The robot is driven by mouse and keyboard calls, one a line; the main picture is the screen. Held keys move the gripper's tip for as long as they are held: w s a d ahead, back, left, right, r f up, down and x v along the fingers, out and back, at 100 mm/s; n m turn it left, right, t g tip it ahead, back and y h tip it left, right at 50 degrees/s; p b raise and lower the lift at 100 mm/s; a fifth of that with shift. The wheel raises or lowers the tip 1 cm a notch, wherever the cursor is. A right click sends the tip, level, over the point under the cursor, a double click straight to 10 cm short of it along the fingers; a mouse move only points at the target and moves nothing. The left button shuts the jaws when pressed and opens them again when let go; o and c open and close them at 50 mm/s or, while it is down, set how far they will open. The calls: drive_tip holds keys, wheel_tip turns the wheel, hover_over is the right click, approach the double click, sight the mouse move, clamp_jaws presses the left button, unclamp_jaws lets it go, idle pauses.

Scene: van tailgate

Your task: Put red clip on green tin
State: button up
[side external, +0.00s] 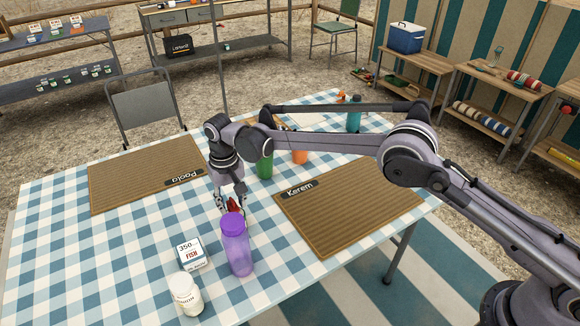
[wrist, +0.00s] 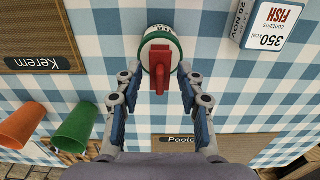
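The green tin (wrist: 177,42), with a green rim and pale, lettered top, stands on the checked cloth in the wrist view. The red clip (wrist: 159,62) lies over the tin's top, its narrow end pointing toward my gripper. My gripper (wrist: 156,76) is open, with a finger on each side of the clip and a visible gap to both. In the side view my gripper (side external: 227,200) points down just behind the purple bottle, with a bit of the red clip (side external: 234,205) showing between its fingers. The tin is mostly hidden there.
The purple bottle (side external: 236,248) stands close in front of my gripper. A fish box (side external: 192,254) and a white jar (side external: 185,294) are nearby. A green cup (side external: 265,165), an orange cup (side external: 300,156) and the Kerem mat (side external: 350,205) lie right.

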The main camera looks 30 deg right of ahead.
sight(231, 199)
wheel_tip(231, 199, up, 12)
drive_tip(key=s+d+r+t, duration=0.2)
drive_tip(key=s+d+r, duration=0.2)
drive_tip(key=d+r, duration=0.4)
drive_tip(key=s+d+r+t, duration=0.1)
drive_tip(key=s+d+r, duration=0.4)
drive_tip(key=d, duration=0.4)
drive_tip(key=s+d+f+t, duration=0.2)
drive_tip(key=s+d, duration=0.4)
drive_tip(key=s, duration=0.4)
drive_tip(key=s+d+f+t, duration=0.2)
drive_tip(key=s+d+f, duration=0.2)
drive_tip(key=s+d, duration=0.3)
drive_tip(key=s, duration=0.3)
drive_tip(key=shift+s+f, duration=0.15)
drive_tip(key=shift+f, duration=0.2)
